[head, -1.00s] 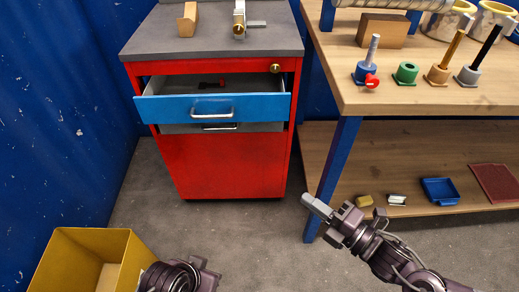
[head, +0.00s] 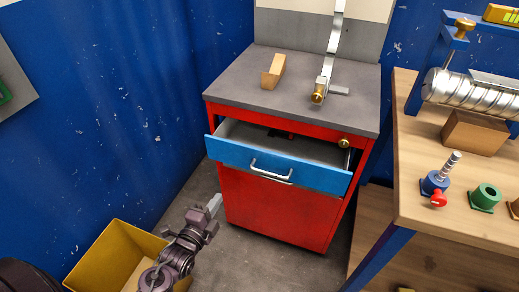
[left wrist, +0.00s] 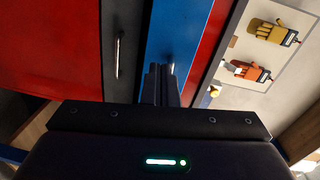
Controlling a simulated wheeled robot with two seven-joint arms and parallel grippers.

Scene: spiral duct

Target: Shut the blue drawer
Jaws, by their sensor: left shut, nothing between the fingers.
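The blue drawer (head: 235,152) stands pulled out of the red cabinet (head: 265,208), with its silver handle (head: 271,172) on the front. A small dark and red item (head: 281,134) lies inside it. My left gripper (head: 214,204) is shut and empty, low and to the left of the cabinet in the head view. In the left wrist view its fingers (left wrist: 160,84) point towards the blue drawer front (left wrist: 178,28); I cannot tell whether they touch. My right gripper is out of view.
A yellow bin (head: 112,252) stands on the floor by my left arm. A wooden block (head: 273,71) and a metal fixture (head: 322,90) are on the cabinet top. A wooden workbench (head: 425,200) is at the right, and a blue wall (head: 110,90) at the left.

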